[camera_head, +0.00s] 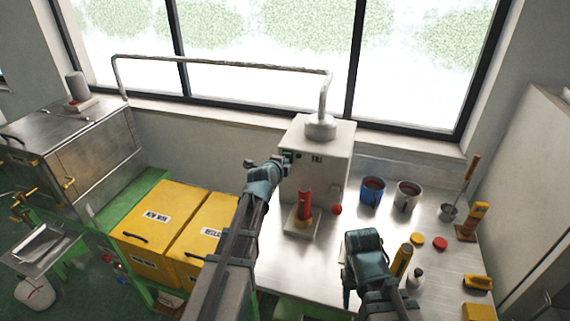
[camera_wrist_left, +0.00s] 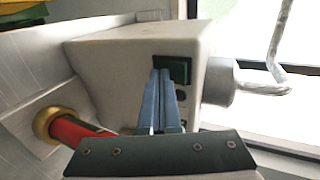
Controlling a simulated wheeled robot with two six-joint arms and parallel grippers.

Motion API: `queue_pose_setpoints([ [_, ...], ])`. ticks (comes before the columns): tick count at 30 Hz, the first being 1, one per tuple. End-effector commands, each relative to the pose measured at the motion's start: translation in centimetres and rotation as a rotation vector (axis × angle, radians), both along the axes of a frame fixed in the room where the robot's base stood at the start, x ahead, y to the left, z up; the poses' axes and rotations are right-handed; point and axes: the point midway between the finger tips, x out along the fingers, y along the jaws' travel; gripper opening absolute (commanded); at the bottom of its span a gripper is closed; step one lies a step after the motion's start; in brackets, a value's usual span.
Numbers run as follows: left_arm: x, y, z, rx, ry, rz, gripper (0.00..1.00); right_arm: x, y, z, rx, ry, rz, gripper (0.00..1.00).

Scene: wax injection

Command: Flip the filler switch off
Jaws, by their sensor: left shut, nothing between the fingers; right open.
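The filler (camera_head: 324,136) is a pale box-shaped machine on the metal table, with a "FILL" label on its front and a pipe joined to its top. In the left wrist view its front face (camera_wrist_left: 118,78) carries a dark green switch (camera_wrist_left: 173,70). My left gripper (camera_head: 284,160) is shut and empty, with its fingertips at the switch; the fingers also show in the left wrist view (camera_wrist_left: 163,75). They cover part of the switch's lower edge; I cannot tell whether they touch it. My right gripper (camera_head: 362,244) is open over the table, right of the filler.
A red cylinder with a yellow base (camera_head: 304,207) stands before the filler. A blue cup (camera_head: 372,192) and a grey cup (camera_head: 407,196) stand to its right. Yellow boxes (camera_head: 158,243) are at the left. A curved pipe (camera_head: 220,60) runs behind. Small tools lie at the right.

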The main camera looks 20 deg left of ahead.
Motion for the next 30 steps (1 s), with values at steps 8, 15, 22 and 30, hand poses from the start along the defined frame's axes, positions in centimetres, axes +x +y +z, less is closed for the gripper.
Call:
queue_pose_setpoints([
  [8,0.2,0.0,1.1,0.0,-0.002,0.0,0.0,0.0,0.0,1.0,0.0,0.0,0.0,0.5],
  [15,0.2,0.0,1.8,-0.001,-0.005,0.001,0.0,0.0,0.0,1.7,0.0,0.0,0.0,0.5],
  [22,0.3,0.0,1.7,-0.001,-0.006,0.001,0.0,0.0,0.0,1.6,0.0,0.0,0.0,0.5],
  [30,-0.7,-0.5,2.2,-0.001,-0.004,0.0,0.0,0.0,0.0,2.2,0.0,0.0,0.0,0.5],
])
